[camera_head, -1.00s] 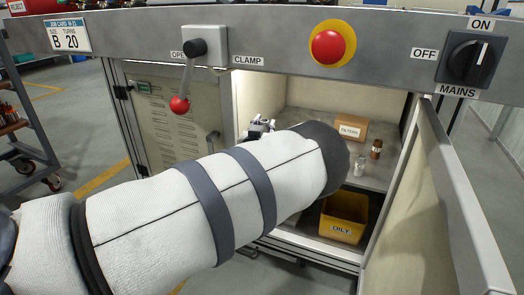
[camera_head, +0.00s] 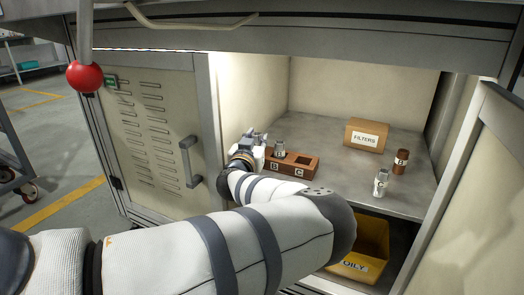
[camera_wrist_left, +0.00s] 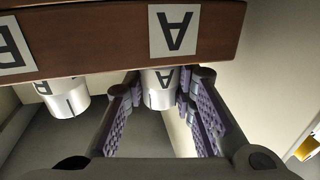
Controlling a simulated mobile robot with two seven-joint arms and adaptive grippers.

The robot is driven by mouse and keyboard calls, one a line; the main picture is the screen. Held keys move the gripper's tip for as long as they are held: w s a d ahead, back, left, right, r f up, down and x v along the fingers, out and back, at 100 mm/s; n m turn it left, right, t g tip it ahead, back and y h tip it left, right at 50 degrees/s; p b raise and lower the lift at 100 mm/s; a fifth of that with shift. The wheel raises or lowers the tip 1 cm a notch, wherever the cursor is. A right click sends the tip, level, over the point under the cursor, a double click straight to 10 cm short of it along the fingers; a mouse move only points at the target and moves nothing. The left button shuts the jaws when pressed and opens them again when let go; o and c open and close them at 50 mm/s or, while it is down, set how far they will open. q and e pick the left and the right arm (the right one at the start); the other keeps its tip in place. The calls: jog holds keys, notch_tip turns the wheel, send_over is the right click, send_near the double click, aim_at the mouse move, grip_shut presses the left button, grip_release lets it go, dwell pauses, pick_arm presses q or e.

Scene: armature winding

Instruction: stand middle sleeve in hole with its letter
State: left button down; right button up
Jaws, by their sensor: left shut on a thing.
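A brown wooden rack (camera_head: 312,168) with letters B and C visible stands on the cabinet shelf; its A end is hidden by my left gripper in the head view. My left gripper (camera_head: 252,150) is shut on a silver sleeve lettered A (camera_wrist_left: 158,90). In the wrist view, upside down, that sleeve is at the rack's A label, its lower end hidden behind the rack's front; I cannot tell how deep it sits. Another silver sleeve (camera_head: 280,149) stands in the rack by B, also in the wrist view (camera_wrist_left: 62,97). Hole C looks empty. My right gripper is out of view.
A small lettered silver piece (camera_head: 381,183) and a brown lettered piece (camera_head: 401,161) stand on the shelf to the right. A FILTERS box (camera_head: 366,135) is behind them. A yellow OILY bin (camera_head: 370,240) is below. Cabinet doors flank the opening.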

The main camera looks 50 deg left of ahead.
pick_arm(q)
jog(key=shift+d+f, duration=0.15)
jog(key=shift+f, duration=0.55)
jog(key=shift+s+r, duration=0.1)
jog(key=shift+r, duration=0.25)
jog(key=c, duration=1.3)
grip_release()
jog(key=shift+f, duration=0.1)
jog(key=shift+c, duration=0.2)
